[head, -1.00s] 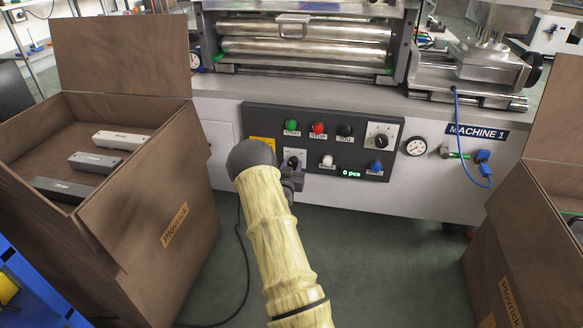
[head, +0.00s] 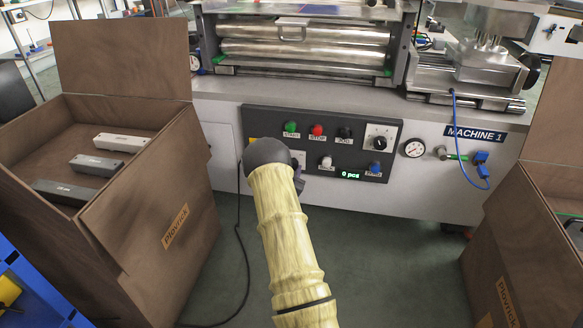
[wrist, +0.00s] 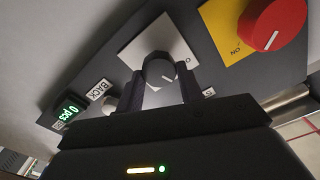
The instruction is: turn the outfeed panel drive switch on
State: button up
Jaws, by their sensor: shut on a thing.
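In the head view the dark control panel (head: 325,122) is on the front of the machine. My wrist and forearm hide the knob and most of my gripper there.
A red rotary knob (wrist: 272,22) on a yellow plate (wrist: 225,28) is close beside my gripper. A pale button (wrist: 109,104) and a green "0 pcs" display (wrist: 69,112) lie on the other side. Brown boxes (head: 172,200) stand left and right of the floor before the machine.

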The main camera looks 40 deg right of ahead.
jog(key=m, duration=0.4)
jog(key=m+p, duration=0.1)
jog(key=m, duration=0.3)
jog(key=m+p, duration=0.1)
jog(key=m, duration=0.4)
jog(key=shift+f, duration=0.35)
jog(key=o, duration=1)
jog(key=shift+r, duration=0.1)
jog(key=shift+s, duration=0.1)
jog(key=p+v, duration=0.7)
jog(key=v, duration=1)
jog(key=shift+a+p, duration=0.2)
jog(key=shift+p, duration=0.15)
